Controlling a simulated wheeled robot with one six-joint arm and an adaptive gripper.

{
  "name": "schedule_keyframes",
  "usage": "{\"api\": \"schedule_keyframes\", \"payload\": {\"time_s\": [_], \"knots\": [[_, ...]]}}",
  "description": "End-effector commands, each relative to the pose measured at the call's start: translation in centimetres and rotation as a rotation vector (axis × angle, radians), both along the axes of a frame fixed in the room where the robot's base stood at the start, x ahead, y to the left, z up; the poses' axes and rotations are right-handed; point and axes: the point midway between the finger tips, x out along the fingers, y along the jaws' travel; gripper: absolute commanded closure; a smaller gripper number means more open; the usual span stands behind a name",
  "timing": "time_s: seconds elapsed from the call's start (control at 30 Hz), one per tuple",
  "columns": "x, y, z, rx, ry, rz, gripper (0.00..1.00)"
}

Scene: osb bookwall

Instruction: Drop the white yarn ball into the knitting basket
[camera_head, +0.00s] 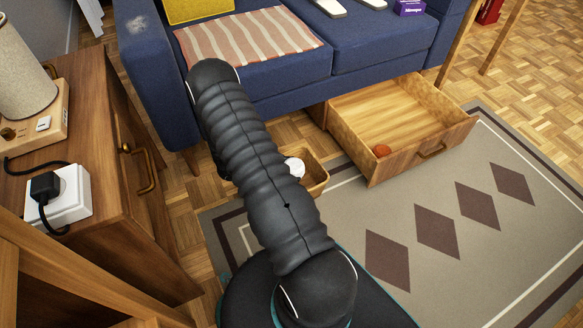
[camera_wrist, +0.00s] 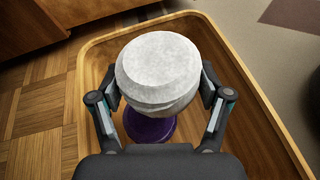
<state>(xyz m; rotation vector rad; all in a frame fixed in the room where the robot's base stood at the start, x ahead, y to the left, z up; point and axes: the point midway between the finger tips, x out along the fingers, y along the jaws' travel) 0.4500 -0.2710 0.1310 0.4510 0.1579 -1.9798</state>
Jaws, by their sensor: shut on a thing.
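The white yarn ball (camera_wrist: 158,72) is between the two fingers of my gripper (camera_wrist: 158,90) in the wrist view, and the gripper is shut on it. In the head view a part of the white ball (camera_head: 295,167) shows beside my arm, and the gripper itself is hidden behind the arm. The knitting basket (camera_wrist: 92,49) is a wooden, rounded box under the ball. Its rim also shows in the head view (camera_head: 318,184). A purple round thing (camera_wrist: 150,126) lies in the basket below the ball.
A blue sofa (camera_head: 290,80) is behind. A wooden cabinet (camera_head: 140,225) stands at the left. The patterned rug (camera_head: 440,260) at the right is clear.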

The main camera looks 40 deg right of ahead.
Motion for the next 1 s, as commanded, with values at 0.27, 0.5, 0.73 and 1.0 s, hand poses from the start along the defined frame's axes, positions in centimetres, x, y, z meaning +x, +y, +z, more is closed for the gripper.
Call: {"api": "schedule_keyframes", "payload": {"time_s": [0.27,0.5,0.73,1.0], "knots": [[-0.02,0.0,-1.11,0.0,0.0,0.0,0.58],[-0.02,0.0,-1.06,0.0,0.0,0.0,0.0],[-0.02,0.0,-1.06,0.0,0.0,0.0,0.0],[0.46,0.9,-0.63,0.0,-0.002,0.002,0.0]]}}
